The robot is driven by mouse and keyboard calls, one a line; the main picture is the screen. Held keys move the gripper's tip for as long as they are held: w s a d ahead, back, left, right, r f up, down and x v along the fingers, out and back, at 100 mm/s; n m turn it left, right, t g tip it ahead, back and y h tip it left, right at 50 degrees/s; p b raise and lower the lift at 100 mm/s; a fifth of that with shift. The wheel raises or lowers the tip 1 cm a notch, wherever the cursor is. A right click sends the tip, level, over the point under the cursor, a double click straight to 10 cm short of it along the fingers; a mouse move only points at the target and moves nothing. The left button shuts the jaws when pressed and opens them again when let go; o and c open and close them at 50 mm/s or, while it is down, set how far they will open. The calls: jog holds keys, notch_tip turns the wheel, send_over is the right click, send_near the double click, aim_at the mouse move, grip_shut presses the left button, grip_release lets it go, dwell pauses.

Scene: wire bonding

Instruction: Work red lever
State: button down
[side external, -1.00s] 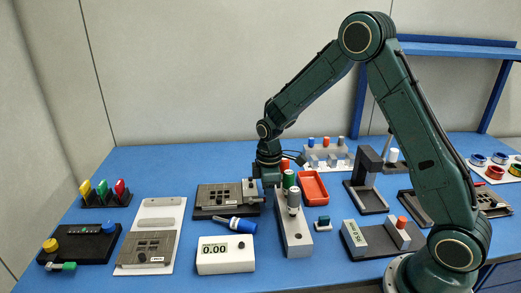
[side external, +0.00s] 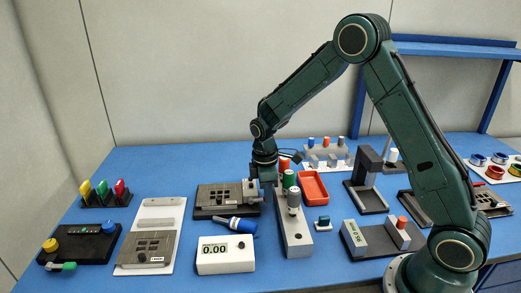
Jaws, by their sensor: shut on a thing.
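A red paddle-shaped lever (side external: 120,188) stands upright at the right end of a dark base (side external: 104,203) at the far left, beside a green lever (side external: 102,187) and a yellow lever (side external: 86,189). My gripper (side external: 265,187) is well to the right of it, pointing down by the right end of a dark fixture (side external: 212,199) with a grey block (side external: 249,188). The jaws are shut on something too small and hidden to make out. I cannot tell whether they touch the fixture.
A grey block (side external: 296,243) with several upright coloured knobs stands close right of my gripper. A white meter (side external: 226,262) and a blue-handled tool (side external: 242,226) lie in front.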

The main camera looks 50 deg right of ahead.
aim_at(259, 199)
jog(key=shift+w+a+r+g+h, duration=0.25)
jog(key=shift+r+g+h, duration=0.1)
jog(key=shift+g+h, duration=0.3)
jog(key=shift+w+a+r+g+h, duration=0.2)
jog(key=shift+r+g+h, duration=0.15)
jog(key=shift+g+h, duration=0.3)
jog(key=shift+w+a+r+g+h, duration=0.2)
jog(key=shift+w+a+g+h, duration=0.05)
jog(key=shift+g+h, duration=0.25)
jog(key=shift+w+a+r+g+h, duration=0.2)
jog(key=shift+g+h, duration=0.3)
jog(key=c, duration=1.4)
grip_release()
jog(key=shift+o, duration=0.2)
jog(key=shift+s+d+f+t+y, duration=0.2)
jog(key=shift+s+d+t+y, duration=0.05)
jog(key=shift+t+y, duration=0.25)
jog(key=shift+s+d+f+t+y, duration=0.15)
jog(key=shift+s+d+t+y, duration=0.1)
jog(key=shift+t+y, duration=0.25)
